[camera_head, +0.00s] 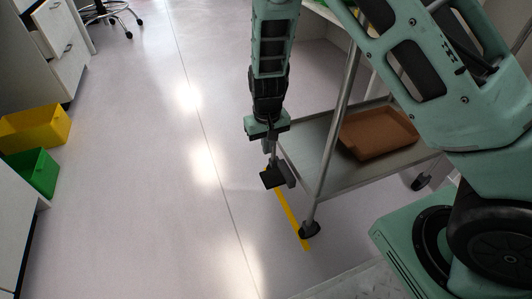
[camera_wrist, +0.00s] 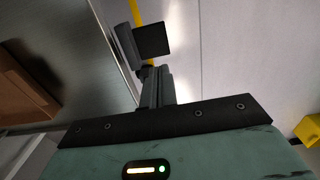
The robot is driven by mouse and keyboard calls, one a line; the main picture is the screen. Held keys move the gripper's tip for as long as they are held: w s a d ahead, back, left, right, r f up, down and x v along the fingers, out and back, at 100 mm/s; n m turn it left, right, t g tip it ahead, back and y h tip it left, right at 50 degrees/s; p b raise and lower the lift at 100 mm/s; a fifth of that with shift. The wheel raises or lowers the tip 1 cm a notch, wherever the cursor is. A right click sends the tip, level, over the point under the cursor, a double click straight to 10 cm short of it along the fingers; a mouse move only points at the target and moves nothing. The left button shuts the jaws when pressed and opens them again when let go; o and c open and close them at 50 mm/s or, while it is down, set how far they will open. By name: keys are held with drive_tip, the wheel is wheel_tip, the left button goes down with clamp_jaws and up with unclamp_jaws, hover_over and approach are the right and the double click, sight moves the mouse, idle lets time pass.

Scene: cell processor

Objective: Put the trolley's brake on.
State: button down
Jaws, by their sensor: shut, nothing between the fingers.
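The trolley has a grey metal lower shelf (camera_head: 318,160) and upright metal legs (camera_head: 333,125). Its near leg ends in a dark caster (camera_head: 309,229) on the floor, and another caster (camera_head: 420,182) shows at the right. I cannot make out a brake pedal or its position on either. My gripper (camera_head: 273,178) points down, shut and empty, just left of the shelf's near-left corner. It is up and left of the near caster in the picture, apart from it. In the wrist view the shut fingers (camera_wrist: 152,42) are beside the shelf edge (camera_wrist: 112,50); no caster shows there.
A brown tray (camera_head: 378,132) lies on the trolley shelf. Yellow (camera_head: 35,128) and green (camera_head: 32,171) bins stand at the left by white cabinets (camera_head: 62,45). The floor between is clear.

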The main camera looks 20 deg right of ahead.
sight(265, 179)
wheel_tip(265, 179, down, 12)
drive_tip(key=b, duration=0.7)
drive_tip(key=shift+f+b, duration=0.15)
drive_tip(key=shift+b, duration=0.25)
drive_tip(key=shift+p, duration=0.65)
drive_tip(key=shift+h+p, duration=0.3)
drive_tip(key=shift+p, duration=0.35)
drive_tip(key=p, duration=0.2)
drive_tip(key=shift+a+h+p, duration=0.2)
drive_tip(key=shift+h+p, duration=0.15)
drive_tip(key=shift+h, duration=0.05)
drive_tip(key=shift+a+f+p, duration=0.1)
drive_tip(key=shift+f+p, duration=0.55)
drive_tip(key=shift+p, duration=0.35)
drive_tip(key=shift+a+f, duration=0.15)
drive_tip(key=shift+f, duration=0.5)
drive_tip(key=shift+p, duration=0.3)
